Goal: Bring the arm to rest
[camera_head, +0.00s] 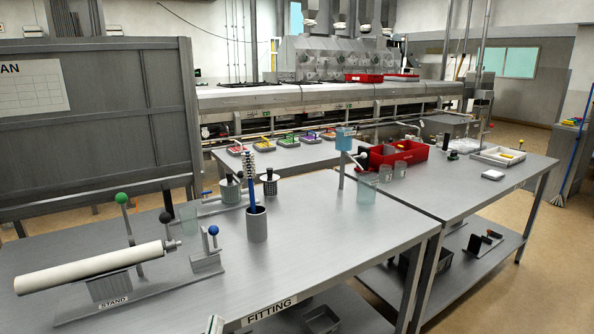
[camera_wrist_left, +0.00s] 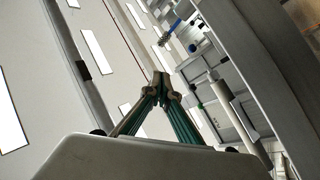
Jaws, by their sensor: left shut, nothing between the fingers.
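My left gripper (camera_wrist_left: 161,80) shows in the left wrist view, with its two teal-sided fingers meeting at the tips. It is shut and empty, well clear of any surface as far as I can see. In the head view only a small pale piece (camera_head: 215,325) shows at the bottom edge; I cannot tell whether it is part of my left gripper. My right gripper is not in either view.
A metal table (camera_head: 330,215) carries a white roller (camera_head: 88,267) on a stand, a grey cup (camera_head: 256,224) with a blue-handled brush (camera_head: 251,180), and a clear beaker (camera_head: 366,191). A red bin (camera_head: 408,152) stands on the right-hand table. The front middle tabletop is clear.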

